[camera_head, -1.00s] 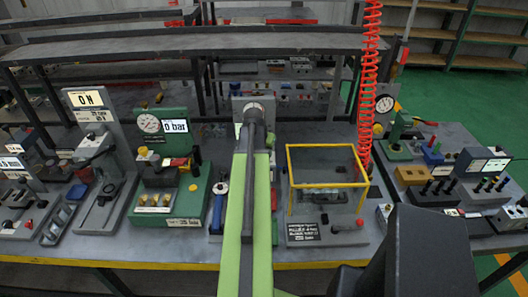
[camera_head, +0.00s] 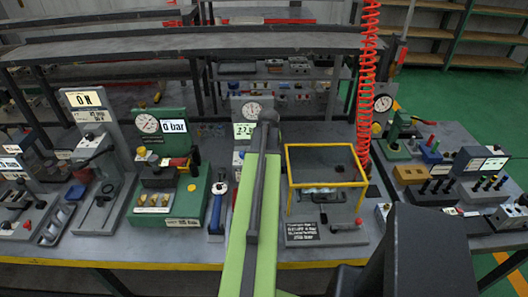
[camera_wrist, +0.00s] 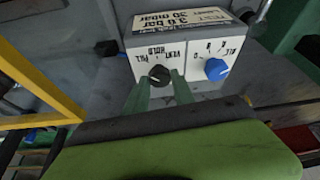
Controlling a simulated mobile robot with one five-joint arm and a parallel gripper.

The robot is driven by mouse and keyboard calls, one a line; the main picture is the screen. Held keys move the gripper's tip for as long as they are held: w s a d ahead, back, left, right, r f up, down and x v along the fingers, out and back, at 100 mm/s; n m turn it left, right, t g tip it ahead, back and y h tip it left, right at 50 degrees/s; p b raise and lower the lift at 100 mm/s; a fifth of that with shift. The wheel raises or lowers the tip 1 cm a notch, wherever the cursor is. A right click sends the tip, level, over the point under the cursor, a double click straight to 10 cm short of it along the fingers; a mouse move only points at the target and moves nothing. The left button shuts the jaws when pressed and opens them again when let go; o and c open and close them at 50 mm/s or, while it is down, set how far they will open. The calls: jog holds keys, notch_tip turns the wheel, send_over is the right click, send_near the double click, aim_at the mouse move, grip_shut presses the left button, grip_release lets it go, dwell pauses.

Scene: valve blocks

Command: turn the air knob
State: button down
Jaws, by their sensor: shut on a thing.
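A grey block with a white face (camera_wrist: 185,52) fills the upper middle of the wrist view. Its black knob (camera_wrist: 159,75) has upside-down labels that read like FILL, HOLD and VENT. A blue knob (camera_wrist: 216,69) sits to its right with its own labels. My gripper (camera_wrist: 159,82) has its two green fingers at either side of the black knob, shut on it; the blue knob is apart from the fingers. In the head view my arm hides the block's knobs and my fingertips. A round gauge (camera_head: 252,110) and a small green display (camera_head: 243,131) show left of my arm's end.
A yellow-framed box (camera_head: 326,184) stands close to the right of my arm; its yellow bar (camera_wrist: 45,90) shows in the wrist view. A blue-handled tool (camera_head: 217,206) and a green gauge station (camera_head: 170,170) stand to the left. A red coiled hose (camera_head: 369,90) hangs at the right.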

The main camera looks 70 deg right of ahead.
dwell(0.3)
jog(key=c, duration=1.1)
grip_release()
jog(key=shift+o, duration=0.2)
jog(key=p+v, duration=1.6)
jog(key=v, duration=0.1)
jog(key=shift+s+a, duration=0.2)
jog(key=shift+r, duration=0.1)
